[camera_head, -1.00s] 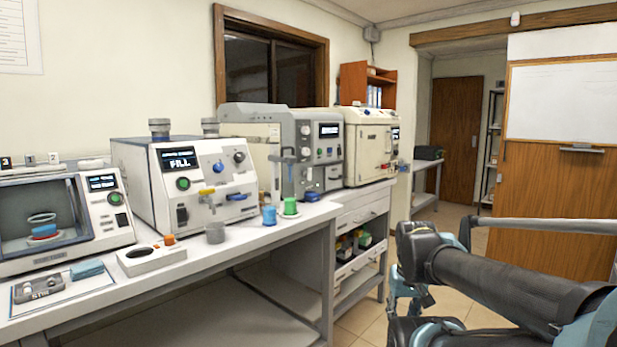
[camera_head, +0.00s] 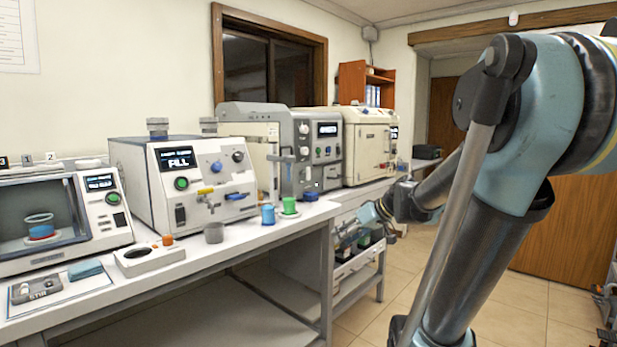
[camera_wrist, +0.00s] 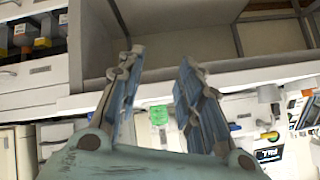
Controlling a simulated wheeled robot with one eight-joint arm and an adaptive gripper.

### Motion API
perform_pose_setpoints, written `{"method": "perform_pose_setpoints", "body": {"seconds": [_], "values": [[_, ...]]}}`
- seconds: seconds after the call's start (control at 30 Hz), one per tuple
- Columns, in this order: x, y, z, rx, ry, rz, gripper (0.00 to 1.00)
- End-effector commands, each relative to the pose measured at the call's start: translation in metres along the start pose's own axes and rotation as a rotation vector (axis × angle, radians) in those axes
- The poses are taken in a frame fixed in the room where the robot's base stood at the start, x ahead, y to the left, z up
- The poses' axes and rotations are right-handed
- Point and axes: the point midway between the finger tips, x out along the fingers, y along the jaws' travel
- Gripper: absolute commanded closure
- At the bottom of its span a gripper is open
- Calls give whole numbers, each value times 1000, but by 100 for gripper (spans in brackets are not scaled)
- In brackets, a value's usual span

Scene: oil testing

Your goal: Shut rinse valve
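The white FILL machine (camera_head: 190,178) stands on the bench in the head view. Its front carries a yellow lever (camera_head: 206,190) over a spout and a blue handle (camera_head: 237,196) to the right. No readable label shows which one is the rinse valve. Part of this machine (camera_wrist: 272,140) shows at the right of the wrist view, with its display at an angle. My gripper (camera_wrist: 161,58) is open and empty, its two fingers well apart. In the head view my wrist (camera_head: 375,210) is beside the right end of the bench, well right of the valves.
A drawer unit (camera_head: 345,215) with an open lower shelf stands beside my wrist.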

Motion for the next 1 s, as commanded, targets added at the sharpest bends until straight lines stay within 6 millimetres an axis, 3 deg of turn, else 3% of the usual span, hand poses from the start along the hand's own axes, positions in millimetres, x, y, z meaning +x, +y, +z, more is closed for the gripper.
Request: {"method": "perform_pose_setpoints", "body": {"seconds": [0.03,0.2,0.5,0.7,1.0], "values": [[3,5,-23,-29,49,-23,67],[10,22,-93,-139,233,-81,67],[11,68,-197,-297,554,-93,67],[8,92,-233,-349,686,-67,67],[17,98,-252,-367,728,-57,67]]}}
